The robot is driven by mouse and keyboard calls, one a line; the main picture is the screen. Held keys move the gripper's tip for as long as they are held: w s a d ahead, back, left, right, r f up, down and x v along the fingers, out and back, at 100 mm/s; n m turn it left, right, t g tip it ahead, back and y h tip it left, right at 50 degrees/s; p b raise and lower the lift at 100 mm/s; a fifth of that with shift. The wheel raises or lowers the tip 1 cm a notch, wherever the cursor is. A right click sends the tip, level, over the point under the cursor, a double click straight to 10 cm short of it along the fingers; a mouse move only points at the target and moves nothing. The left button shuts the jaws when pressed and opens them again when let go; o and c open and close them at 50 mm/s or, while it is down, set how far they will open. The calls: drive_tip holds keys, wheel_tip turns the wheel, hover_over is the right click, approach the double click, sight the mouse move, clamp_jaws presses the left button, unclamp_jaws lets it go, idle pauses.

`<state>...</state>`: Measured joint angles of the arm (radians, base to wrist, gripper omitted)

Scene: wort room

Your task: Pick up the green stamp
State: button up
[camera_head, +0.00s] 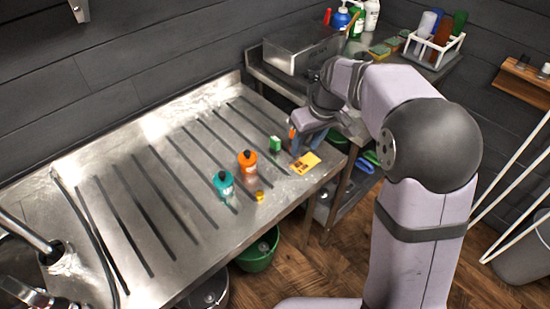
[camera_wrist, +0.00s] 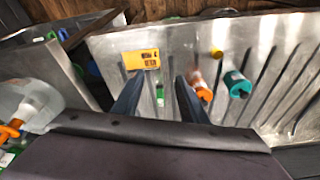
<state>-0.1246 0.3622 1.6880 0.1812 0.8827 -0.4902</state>
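The green stamp, a small green block (camera_head: 275,144), stands on the ribbed steel drainboard (camera_head: 130,175), left of my gripper (camera_head: 303,141) in the head view. In the wrist view, a small green piece (camera_wrist: 160,97) shows in the gap between the two dark fingers of my gripper (camera_wrist: 158,82), probably the same block. The fingers are spread apart with nothing held between them. They appear to be above the board, clear of the block. The block's lower part is hidden in the wrist view.
A yellow card (camera_head: 306,163) lies near the board's right edge, and a small yellow item (camera_head: 260,196) sits near the front edge. A steel box (camera_head: 300,48) is behind.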

sight(276, 139)
drive_tip(key=w+a+f+n+b, duration=0.1)
drive_tip(key=w+a, duration=0.1)
drive_tip(key=w, duration=0.1)
drive_tip(key=w+a+f+n+b, duration=0.1)
drive_tip(key=w+a+b, duration=0.1)
drive_tip(key=w, duration=0.1)
drive_tip(key=w+a+f+n+t+y+b, duration=0.1)
drive_tip(key=w+a+f, duration=0.1)
drive_tip(key=shift+w+a+b, duration=0.25)
drive_tip(key=shift+w+b, duration=0.1)
drive_tip(key=shift+w, duration=0.05)
drive_tip(key=shift+p+x, duration=1.05)
drive_tip(key=shift+x, duration=2.55)
drive_tip(key=shift+a, duration=0.2)
clamp_jaws()
